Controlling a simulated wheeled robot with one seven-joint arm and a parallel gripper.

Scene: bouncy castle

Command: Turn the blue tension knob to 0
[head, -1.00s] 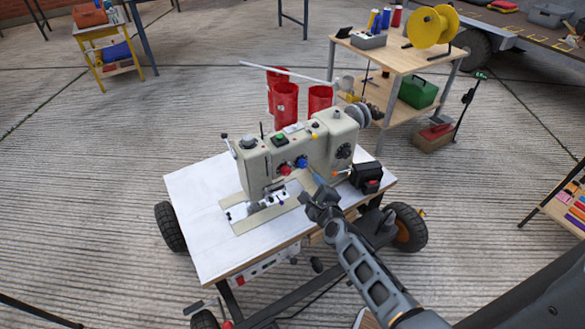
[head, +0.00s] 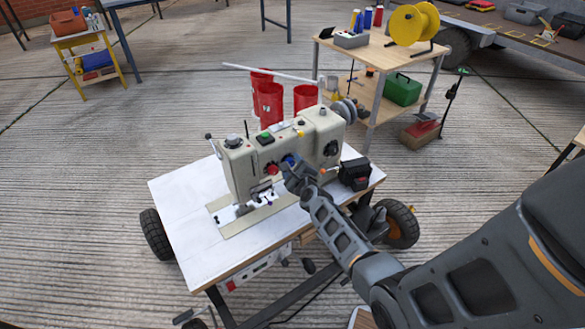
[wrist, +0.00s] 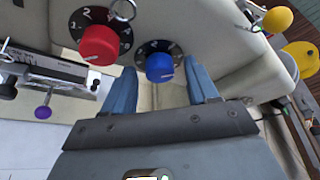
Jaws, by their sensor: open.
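The blue tension knob (wrist: 160,67) sits on a dark numbered dial on the front of the cream sewing machine (head: 240,165). In the head view only a bit of the blue knob (head: 291,160) shows behind my gripper (head: 297,176). In the wrist view my gripper (wrist: 163,82) is open, its two blue fingers pointing at the machine front, one to each side below the knob. Whether they touch it I cannot tell. The knob's pointer and setting are too small to read surely.
A red knob (wrist: 98,44) with its own numbered dial is just left of the blue one. A metal ring (wrist: 123,10) is above. A black box (head: 355,172) stands at the table's right end. The white tabletop (head: 185,215) is clear at left.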

